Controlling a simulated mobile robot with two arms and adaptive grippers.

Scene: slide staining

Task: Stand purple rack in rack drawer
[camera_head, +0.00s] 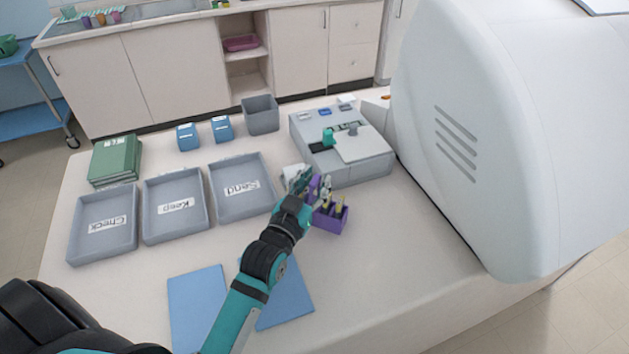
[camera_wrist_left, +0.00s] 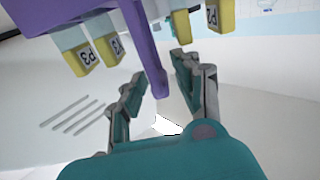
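The purple rack (camera_head: 331,221) stands on the white table, in front of the grey device. It holds several slides with yellow ends; in the left wrist view some labels read P3. My left gripper (camera_head: 314,180) is at the rack's left side. In the left wrist view, the rack (camera_wrist_left: 133,35) is close, and its narrow purple handle reaches between the fingers of my left gripper (camera_wrist_left: 165,85). The fingers stand apart with gaps beside the handle. My right gripper is in neither view. I cannot make out for certain which part is the rack drawer.
A grey device (camera_head: 371,171) with a teal piece (camera_head: 327,138) on top stands behind the rack. A large white machine (camera_head: 500,130) fills the right. Grey trays marked Check (camera_head: 103,250), Keep (camera_head: 178,232) and Send (camera_head: 240,208) lie left. Blue mats (camera_head: 196,305) lie in front.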

